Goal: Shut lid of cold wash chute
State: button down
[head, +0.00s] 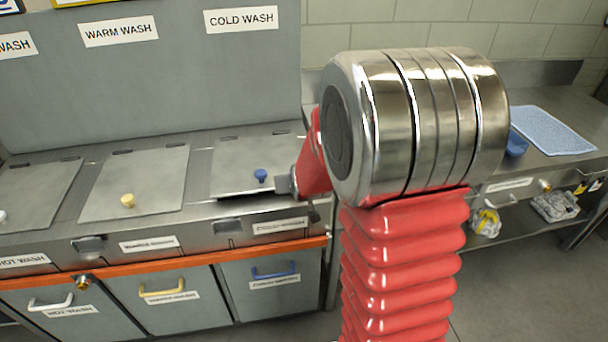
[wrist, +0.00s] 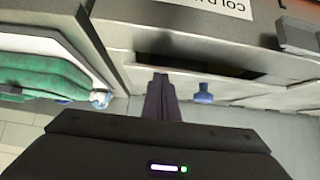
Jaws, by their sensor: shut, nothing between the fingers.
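The cold wash chute lid (head: 240,160) is a grey metal plate with a blue knob (head: 261,176), under the "COLD WASH" sign. A dark gap shows along its front edge, so it looks slightly raised. In the wrist view the lid (wrist: 255,95) and blue knob (wrist: 203,93) appear beside a dark opening (wrist: 200,62). My gripper (head: 283,185) is at the lid's front right corner in the head view, partly hidden by my arm. In the wrist view its fingers (wrist: 160,82) are shut and empty, left of the knob. I cannot tell whether they touch the lid.
The warm wash lid (head: 150,180) with a yellow knob lies flat to the left, with another lid beyond. Below are bins with coloured handles, such as the blue handle (head: 273,271). A counter with a blue towel (head: 552,130) stands at right.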

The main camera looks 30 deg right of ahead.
jog(key=shift+s+d+f, duration=0.1)
jog(key=shift+s+f, duration=0.1)
jog(key=shift+f, duration=0.35)
jog(key=shift+s+d+f, duration=0.1)
jog(key=shift+s+f, duration=0.05)
jog(key=shift+f, duration=0.35)
jog(key=shift+r, duration=0.1)
jog(key=shift+r, duration=1.75)
jog(key=shift+s, duration=0.25)
jog(key=s+a+f, duration=0.2)
jog(key=s+a, duration=0.1)
jog(key=s, duration=0.5)
jog(key=shift+s+f, duration=0.25)
jog(key=shift+f, duration=0.1)
